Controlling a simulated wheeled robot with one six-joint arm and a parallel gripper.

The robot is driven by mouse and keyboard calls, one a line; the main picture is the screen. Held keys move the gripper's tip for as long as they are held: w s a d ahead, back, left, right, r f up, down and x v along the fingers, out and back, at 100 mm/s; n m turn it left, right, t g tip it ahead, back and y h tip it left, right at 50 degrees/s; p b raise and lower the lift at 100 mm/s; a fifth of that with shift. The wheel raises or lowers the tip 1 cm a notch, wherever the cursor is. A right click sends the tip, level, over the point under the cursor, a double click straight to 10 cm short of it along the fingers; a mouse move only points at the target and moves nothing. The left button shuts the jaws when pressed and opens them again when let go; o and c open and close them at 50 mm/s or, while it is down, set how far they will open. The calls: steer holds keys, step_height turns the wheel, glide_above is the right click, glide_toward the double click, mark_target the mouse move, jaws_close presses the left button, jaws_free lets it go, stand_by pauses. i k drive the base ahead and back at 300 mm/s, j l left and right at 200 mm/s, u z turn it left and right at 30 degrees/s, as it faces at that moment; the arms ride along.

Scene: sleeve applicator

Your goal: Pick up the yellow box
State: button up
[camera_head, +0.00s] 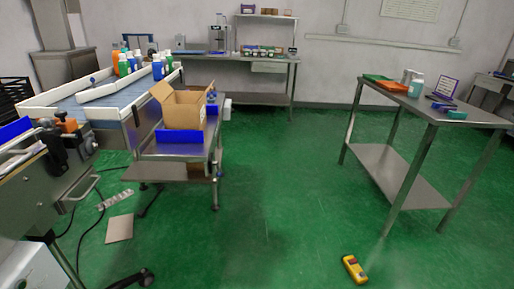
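A small yellow box-shaped object (354,268) with a dark patch on its face lies on the green floor at the bottom right of the middle. It looks like a handheld meter, but it is too small to be sure. An open tan cardboard box (184,112) with raised flaps stands in a blue tray (178,136) on a metal stand at the left. My gripper is not in view, and nothing of it shows near either box.
A metal table (440,113) with a lower shelf stands right, holding small items. A conveyor (110,98) with several bottles and a machine (45,190) fill the left. Cables and a flat tan piece (119,228) lie on the floor. The central green floor (275,180) is clear.

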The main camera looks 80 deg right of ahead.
mark_target(354, 270)
steer(key=z, duration=1.8)
steer(key=k+z, duration=0.2)
steer(key=z, duration=0.25)
steer(key=k+z, duration=0.2)
steer(key=z, duration=0.2)
steer(key=k+z, duration=0.2)
steer(key=z, duration=0.25)
steer(key=k+l, duration=0.25)
steer(key=k, duration=0.15)
steer(key=k+l, duration=0.25)
steer(key=i+j, duration=0.1)
steer(key=i, duration=1.3)
steer(key=i+j+z, duration=0.1)
steer(key=i, duration=0.6)
